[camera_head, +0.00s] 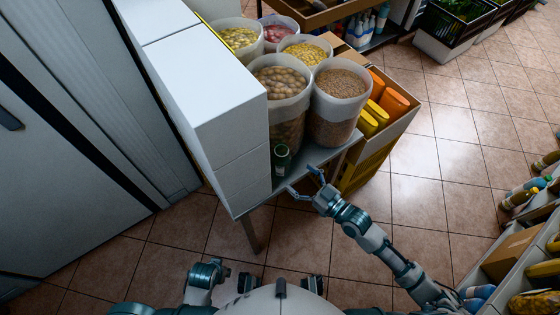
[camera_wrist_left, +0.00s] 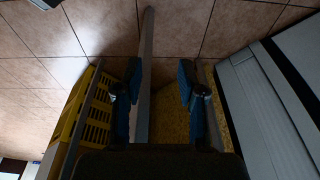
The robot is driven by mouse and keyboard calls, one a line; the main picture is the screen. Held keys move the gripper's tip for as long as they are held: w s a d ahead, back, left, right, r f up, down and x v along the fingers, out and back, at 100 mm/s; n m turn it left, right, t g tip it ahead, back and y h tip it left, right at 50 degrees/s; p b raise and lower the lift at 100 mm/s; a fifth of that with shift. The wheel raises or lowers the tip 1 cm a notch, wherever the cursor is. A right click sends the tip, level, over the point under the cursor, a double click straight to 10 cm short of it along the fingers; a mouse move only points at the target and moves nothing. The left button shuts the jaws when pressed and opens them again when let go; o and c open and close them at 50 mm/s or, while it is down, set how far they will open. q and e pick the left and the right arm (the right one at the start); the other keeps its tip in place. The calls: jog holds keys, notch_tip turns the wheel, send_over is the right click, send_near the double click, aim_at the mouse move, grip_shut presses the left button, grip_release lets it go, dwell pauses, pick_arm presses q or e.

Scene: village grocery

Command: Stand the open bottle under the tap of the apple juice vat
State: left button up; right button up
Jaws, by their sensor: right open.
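A small dark green, open-topped bottle (camera_head: 282,159) stands upright at the front of a grey shelf, beside a white block-like unit. My right gripper (camera_head: 302,180) is open and empty, just to the lower right of the bottle at the shelf's front edge, apart from it. My left gripper (camera_wrist_left: 159,68) shows in the left wrist view with its two fingers spread; a grey post (camera_wrist_left: 147,45) shows between them, and I cannot tell how near it is. I cannot make out an apple juice vat or its tap in either view.
Tall clear tubs of nuts (camera_head: 285,118) and grain (camera_head: 333,112) stand close behind the bottle. A yellow crate (camera_head: 375,158) is right of the shelf. The white unit (camera_head: 225,120) bounds the shelf on the left. Tiled floor (camera_head: 430,190) is clear to the right.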

aim_at(288, 169)
jog(key=x, duration=0.6)
jog(key=shift+w+a+f, duration=0.25)
jog(key=shift+f, duration=0.1)
jog(key=shift+a, duration=0.35)
jog(key=shift+d, duration=0.25)
jog(key=shift+c, duration=1.4)
jog(key=shift+d, duration=0.35)
jog(key=c, duration=1.1)
jog(key=shift+c, duration=0.5)
pick_arm(q)
jog(key=shift+s+d+r, duration=0.15)
jog(key=shift+d+r, duration=0.1)
jog(key=shift+r, duration=0.35)
pick_arm(e)
jog(key=shift+a+r, duration=0.1)
jog(key=shift+a, duration=0.1)
